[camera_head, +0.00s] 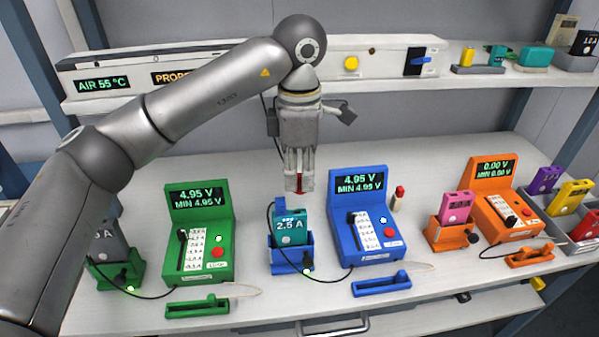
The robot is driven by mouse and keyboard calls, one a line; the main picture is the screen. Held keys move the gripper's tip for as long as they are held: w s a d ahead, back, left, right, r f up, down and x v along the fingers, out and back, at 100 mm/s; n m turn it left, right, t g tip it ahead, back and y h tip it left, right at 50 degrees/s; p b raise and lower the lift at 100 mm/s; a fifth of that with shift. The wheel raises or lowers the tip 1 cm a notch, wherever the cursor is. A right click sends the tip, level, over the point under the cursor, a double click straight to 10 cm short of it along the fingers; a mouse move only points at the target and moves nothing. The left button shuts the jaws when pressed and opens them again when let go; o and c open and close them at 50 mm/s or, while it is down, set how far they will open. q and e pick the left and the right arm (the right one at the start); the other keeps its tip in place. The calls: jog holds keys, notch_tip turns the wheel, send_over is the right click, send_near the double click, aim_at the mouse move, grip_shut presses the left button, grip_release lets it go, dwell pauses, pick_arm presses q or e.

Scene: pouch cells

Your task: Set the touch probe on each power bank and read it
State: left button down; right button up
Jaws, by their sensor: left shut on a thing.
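My left gripper (299,184) points down above and behind a teal power bank (291,232), shut on a small red thing, mostly hidden by the fingers. The teal power bank stands in a blue dock (291,260) with a lit green light. A grey power bank (106,240) stands in a green dock (120,272) at left, partly behind my arm. A pink power bank (456,207) stands in an orange dock (450,235). The green meter (200,235) and blue meter (363,220) both read 4.95 V; the orange meter (500,205) reads 0.00 V. My right gripper is out of view.
A green holder (197,306), blue holder (382,284) and orange holder (530,257) lie in front of the meters. A red-capped stick (398,198) stands right of the blue meter. Purple (545,180) and yellow (570,196) power banks stand at right. A shelf (400,84) spans behind.

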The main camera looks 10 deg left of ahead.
aim_at(299, 192)
pick_arm(q)
jog(key=shift+g, duration=0.7)
jog(key=shift+w+f+b, duration=0.2)
jog(key=shift+f+b, duration=0.2)
jog(key=shift+f, duration=2)
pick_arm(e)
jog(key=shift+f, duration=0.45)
pick_arm(q)
jog(key=shift+f, duration=0.25)
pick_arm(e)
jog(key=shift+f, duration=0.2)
pick_arm(q)
jog(key=shift+s+a+f+b, duration=0.1)
jog(key=shift+f+b, duration=0.2)
jog(key=shift+b, duration=0.1)
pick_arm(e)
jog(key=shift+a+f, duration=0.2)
pick_arm(q)
jog(key=shift+r, duration=0.1)
